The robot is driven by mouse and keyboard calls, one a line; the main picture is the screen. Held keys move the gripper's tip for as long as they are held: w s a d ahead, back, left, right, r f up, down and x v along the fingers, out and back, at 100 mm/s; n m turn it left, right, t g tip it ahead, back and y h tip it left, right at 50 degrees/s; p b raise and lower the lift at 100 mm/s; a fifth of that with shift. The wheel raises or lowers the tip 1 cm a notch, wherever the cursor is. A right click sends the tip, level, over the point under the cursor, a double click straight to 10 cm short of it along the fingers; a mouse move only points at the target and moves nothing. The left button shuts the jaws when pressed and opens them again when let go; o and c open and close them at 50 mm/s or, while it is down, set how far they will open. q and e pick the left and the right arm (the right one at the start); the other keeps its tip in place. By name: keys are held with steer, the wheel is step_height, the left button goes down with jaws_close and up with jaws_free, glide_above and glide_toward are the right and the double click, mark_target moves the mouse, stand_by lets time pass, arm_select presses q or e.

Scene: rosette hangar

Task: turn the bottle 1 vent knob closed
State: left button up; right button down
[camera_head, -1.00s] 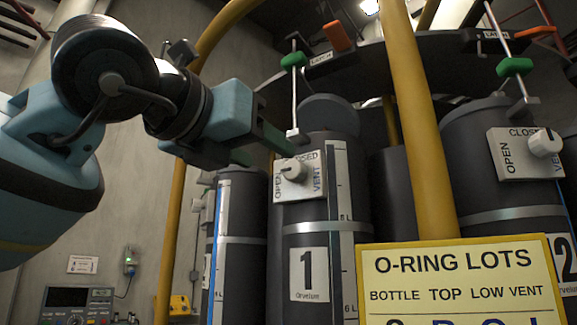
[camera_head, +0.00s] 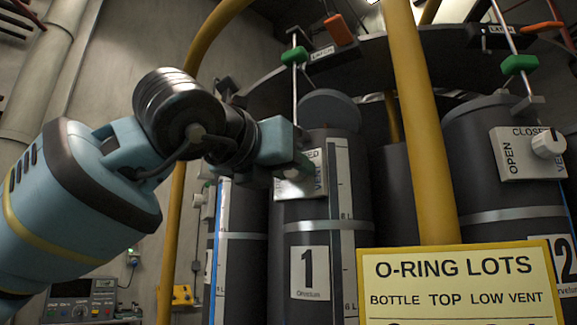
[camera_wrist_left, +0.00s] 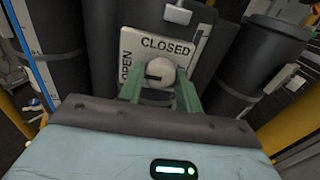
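The bottle 1 vent knob (camera_wrist_left: 161,71) is a round whitish knob on a white plate (camera_wrist_left: 196,45) marked OPEN and CLOSED. Its dark mark points left, toward OPEN, in the wrist view. My right gripper is in neither view.
A yellow post (camera_head: 424,130) stands right of bottle 1, with a yellow O-RING LOTS sign (camera_head: 460,292) in front. Another bottle with a vent knob (camera_head: 548,144) stands at the right. Green-handled latch rods (camera_head: 295,56) hang above the bottles.

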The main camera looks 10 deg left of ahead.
arm_select(q)
steer(key=c, duration=0.5)
steer(key=shift+r+m+p, duration=0.2)
steer(key=shift+m+p, duration=4.6)
steer(key=shift+m, duration=4)
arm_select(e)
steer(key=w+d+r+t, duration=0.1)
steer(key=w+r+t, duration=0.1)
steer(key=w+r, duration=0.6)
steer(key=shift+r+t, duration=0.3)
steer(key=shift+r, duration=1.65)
arm_select(q)
steer(key=shift+m, duration=0.3)
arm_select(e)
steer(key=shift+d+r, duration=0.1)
arm_select(q)
steer(key=o, duration=1)
steer(key=shift+f, duration=0.1)
steer(key=shift+c, duration=0.2)
